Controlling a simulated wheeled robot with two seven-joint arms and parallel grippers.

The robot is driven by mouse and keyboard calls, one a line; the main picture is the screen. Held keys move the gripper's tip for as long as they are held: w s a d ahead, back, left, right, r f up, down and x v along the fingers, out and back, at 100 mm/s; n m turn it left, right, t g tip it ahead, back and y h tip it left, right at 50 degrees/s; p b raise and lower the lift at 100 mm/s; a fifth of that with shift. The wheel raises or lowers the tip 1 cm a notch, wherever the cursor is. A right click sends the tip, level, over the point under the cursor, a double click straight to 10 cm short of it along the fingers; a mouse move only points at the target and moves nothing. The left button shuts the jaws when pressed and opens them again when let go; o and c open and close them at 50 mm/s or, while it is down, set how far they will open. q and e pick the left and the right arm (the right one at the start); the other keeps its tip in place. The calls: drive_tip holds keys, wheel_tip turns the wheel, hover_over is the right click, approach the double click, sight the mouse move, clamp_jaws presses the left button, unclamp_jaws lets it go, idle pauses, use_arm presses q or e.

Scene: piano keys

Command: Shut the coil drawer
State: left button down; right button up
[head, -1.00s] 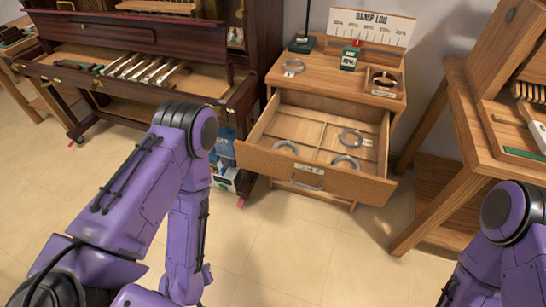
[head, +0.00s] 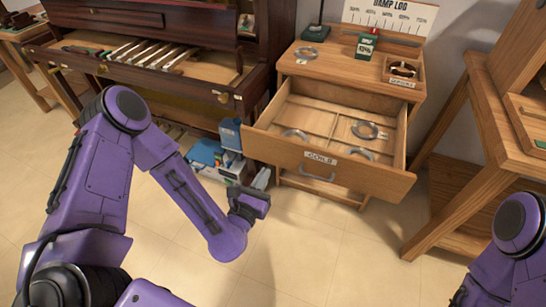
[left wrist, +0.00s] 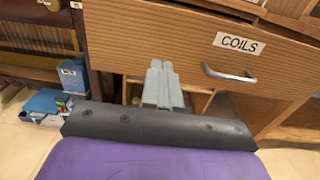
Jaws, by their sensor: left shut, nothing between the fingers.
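The coil drawer (head: 325,162) is pulled open from the wooden cabinet. Several silver wire coils (head: 364,130) lie in its compartments. Its front bears a COILS label and a metal handle (head: 317,176); in the left wrist view the label (left wrist: 240,43) and handle (left wrist: 229,73) are to the right of the fingers. My left gripper (head: 262,178) is shut and empty, low in front of the drawer's left end. In the left wrist view its grey fingers (left wrist: 159,68) point toward the drawer front; I cannot tell whether they touch it. My right gripper is out of view; only my right arm shows.
A piano with exposed keys (head: 140,52) stands left, a wooden bench (head: 490,150) right. Blue boxes (head: 231,135) sit beside the cabinet. The floor in front is clear.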

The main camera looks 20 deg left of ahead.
sight(277, 152)
use_arm(q)
drive_tip(key=w, duration=0.7)
drive_tip(key=shift+p, duration=0.4)
